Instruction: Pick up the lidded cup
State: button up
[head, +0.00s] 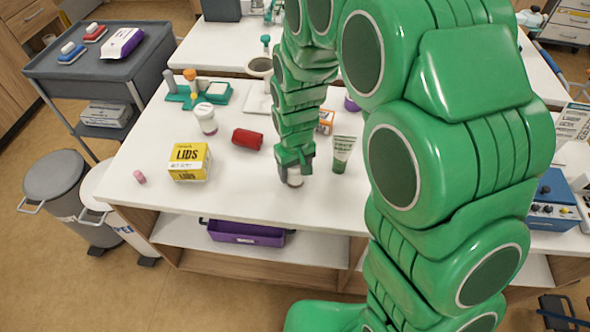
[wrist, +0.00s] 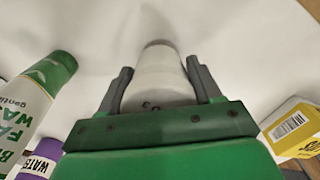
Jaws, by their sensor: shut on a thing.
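My gripper (head: 294,172) points down at the front middle of the white table in the head view. It is shut on a white cup (head: 295,181), of which only the lower part shows there. In the wrist view the cup (wrist: 158,78) sits between the two grey fingers of my gripper (wrist: 160,70), which touch its sides. The cup is pale and tapered, with small dark marks near the palm. I cannot clearly tell its lid, nor whether its far end touches the table.
A green and white tube (head: 342,153) stands close right of my gripper. A red can (head: 248,139), a yellow lids box (head: 189,162) and a white container (head: 206,118) are to the left. The table's front edge is near; the table (head: 240,190) is bare there.

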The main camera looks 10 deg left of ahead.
jog(key=shift+r, duration=0.6)
notch_tip(320, 180, up, 2)
jog(key=shift+r, duration=0.1)
jog(key=s+r, duration=0.1)
jog(key=s+d+r, duration=0.1)
jog(key=s+r, duration=0.1)
jog(key=s+d+r, duration=0.1)
jog(key=r, duration=0.1)
jog(key=shift+s+r, duration=0.25)
jog(key=shift+s+d+r, duration=0.65)
jog(key=shift+s+r, duration=0.05)
jog(key=shift+s, duration=0.65)
jog(key=shift+s+d+r, duration=0.6)
jog(key=shift+s+r, duration=0.05)
jog(key=shift+s, duration=0.75)
jog(key=shift+s+d+r, duration=0.65)
jog(key=shift+s+r, duration=0.05)
jog(key=shift+s, duration=0.65)
